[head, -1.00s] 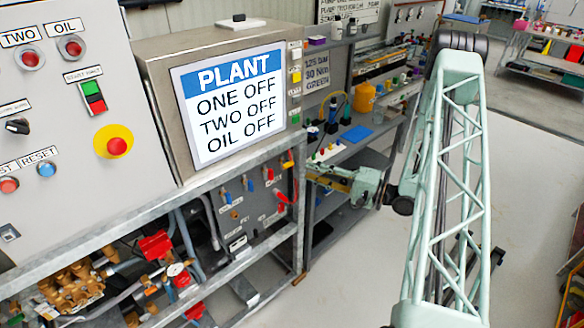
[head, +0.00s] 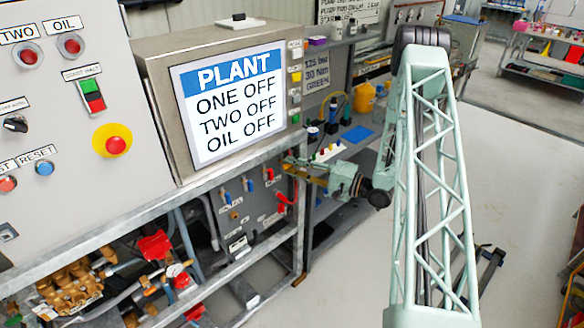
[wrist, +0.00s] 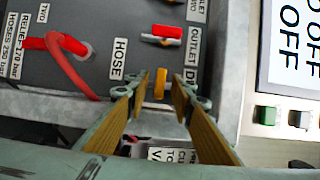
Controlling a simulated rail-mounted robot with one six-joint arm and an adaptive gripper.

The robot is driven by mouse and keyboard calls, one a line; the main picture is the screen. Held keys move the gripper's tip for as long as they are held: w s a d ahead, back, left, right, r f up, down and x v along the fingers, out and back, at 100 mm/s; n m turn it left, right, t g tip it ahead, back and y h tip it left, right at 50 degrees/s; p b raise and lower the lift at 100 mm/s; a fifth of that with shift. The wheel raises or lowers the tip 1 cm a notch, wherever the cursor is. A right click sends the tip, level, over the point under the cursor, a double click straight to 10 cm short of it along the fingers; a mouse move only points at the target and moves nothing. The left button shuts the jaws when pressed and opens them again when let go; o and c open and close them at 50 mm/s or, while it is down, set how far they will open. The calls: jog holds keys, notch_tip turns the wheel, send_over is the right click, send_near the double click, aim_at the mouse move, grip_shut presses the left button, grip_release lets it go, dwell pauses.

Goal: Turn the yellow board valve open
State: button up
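The yellow board valve (wrist: 160,84) shows in the wrist view as a small yellow handle on the dark valve board (wrist: 95,22). It stands lengthwise in the picture, between the HOSE and OUTLET labels. My gripper (wrist: 158,94) is open, its two tan fingers on either side of the handle's line with gaps to both. The tips are close to the handle, but I cannot tell whether they reach around it. In the head view my gripper (head: 297,166) is at the board's upper right edge, and the yellow handle cannot be made out there.
A red-handled valve (wrist: 168,33) sits just above the yellow one in the wrist view. A red hose (wrist: 72,48) curves at the left. A metal frame rail (wrist: 225,75) borders the board, with the PLANT screen (head: 228,104) above it in the head view.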

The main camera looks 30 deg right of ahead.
jog(key=shift+w, duration=0.1)
jog(key=shift+c, duration=0.7)
grip_shut()
jog(key=shift+r+n+h, duration=0.1)
jog(key=shift+n+h, duration=0.2)
jog(key=shift+n, duration=0.1)
jog(key=n+g+h, duration=0.1)
jog(key=n, duration=0.2)
jog(key=n+h, duration=0.1)
jog(key=n, duration=0.2)
jog(key=shift+a+r+g+h+p, duration=0.1)
jog(key=shift+a+g+h+p, duration=0.05)
jog(key=shift+g+h+p, duration=0.2)
jog(key=n+h+b, duration=0.2)
jog(key=n+b, duration=0.1)
jog(key=shift+a+n, duration=0.1)
jog(key=shift+n, duration=0.2)
jog(key=n+h+b, duration=0.2)
jog(key=b, duration=0.3)
jog(key=shift+a+n+b, duration=0.1)
jog(key=shift+n+b, duration=0.2)
jog(key=shift+b, duration=0.1)
jog(key=shift+r+n+b, duration=0.1)
jog(key=shift+n+b, duration=0.2)
jog(key=shift+b, duration=0.15)
